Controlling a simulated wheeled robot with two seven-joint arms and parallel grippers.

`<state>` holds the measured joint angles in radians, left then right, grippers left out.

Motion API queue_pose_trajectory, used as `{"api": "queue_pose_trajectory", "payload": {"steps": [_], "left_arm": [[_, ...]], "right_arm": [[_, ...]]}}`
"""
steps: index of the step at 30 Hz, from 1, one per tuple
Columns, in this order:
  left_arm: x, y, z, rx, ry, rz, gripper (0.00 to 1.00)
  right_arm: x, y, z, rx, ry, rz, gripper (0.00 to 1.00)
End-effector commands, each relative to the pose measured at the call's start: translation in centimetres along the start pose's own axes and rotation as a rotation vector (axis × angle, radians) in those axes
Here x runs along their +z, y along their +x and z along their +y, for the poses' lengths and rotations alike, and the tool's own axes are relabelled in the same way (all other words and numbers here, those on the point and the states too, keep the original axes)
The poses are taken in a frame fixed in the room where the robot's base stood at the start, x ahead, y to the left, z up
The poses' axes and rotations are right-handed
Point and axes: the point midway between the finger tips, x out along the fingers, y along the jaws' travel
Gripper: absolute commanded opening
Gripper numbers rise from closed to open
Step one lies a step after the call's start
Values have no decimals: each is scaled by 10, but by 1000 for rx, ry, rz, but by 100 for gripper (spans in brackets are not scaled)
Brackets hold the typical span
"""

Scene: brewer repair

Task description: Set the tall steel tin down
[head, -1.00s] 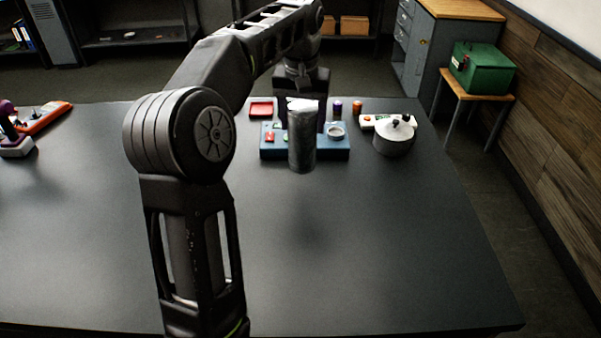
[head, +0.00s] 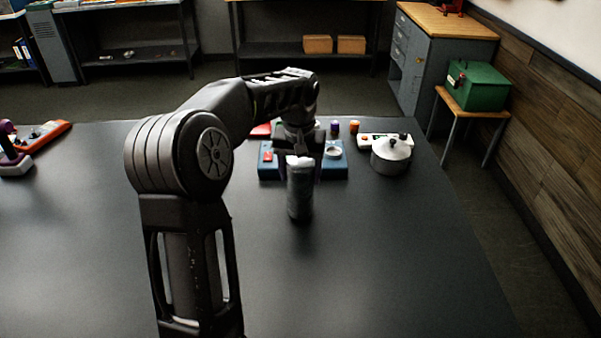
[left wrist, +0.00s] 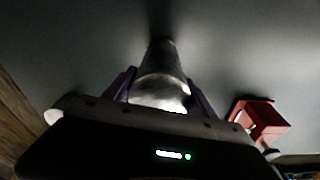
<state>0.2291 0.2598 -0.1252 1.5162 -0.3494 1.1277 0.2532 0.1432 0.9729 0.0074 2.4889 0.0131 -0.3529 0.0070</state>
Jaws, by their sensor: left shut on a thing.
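The tall steel tin (head: 299,194) is upright in the head view, in front of the blue tray-like block. My left gripper (head: 302,168) is shut on its upper part, with purple fingers on both sides. The tin's base is at or just above the dark tabletop; I cannot tell whether it touches. In the left wrist view the tin (left wrist: 162,75) stands between the fingers of my left gripper (left wrist: 163,92), pointing away toward the table. My right gripper is in neither view.
A blue block (head: 335,165) with small parts stands behind the tin. A grey lidded pot (head: 391,156) is to the right, and an orange-and-white device (head: 40,135) at far left. The front tabletop (head: 370,260) is clear.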

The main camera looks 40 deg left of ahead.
Motion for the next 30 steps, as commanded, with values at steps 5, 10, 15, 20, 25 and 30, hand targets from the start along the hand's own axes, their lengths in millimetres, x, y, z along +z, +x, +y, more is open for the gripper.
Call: {"api": "queue_pose_trajectory", "payload": {"steps": [5, 10, 15, 20, 25, 30], "left_arm": [[0, 4, 0, 1, 0, 2, 13], [0, 5, 0, 0, 0, 2, 13], [1, 7, 0, 0, 0, 2, 70], [1, 7, 0, 0, 0, 1, 83], [1, 7, 0, 0, 0, 2, 86], [0, 5, 0, 0, 0, 2, 86]], "right_arm": [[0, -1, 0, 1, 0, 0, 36], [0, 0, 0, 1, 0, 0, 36], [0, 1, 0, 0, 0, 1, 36], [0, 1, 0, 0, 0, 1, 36], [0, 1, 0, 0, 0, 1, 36], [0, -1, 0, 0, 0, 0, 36]]}}
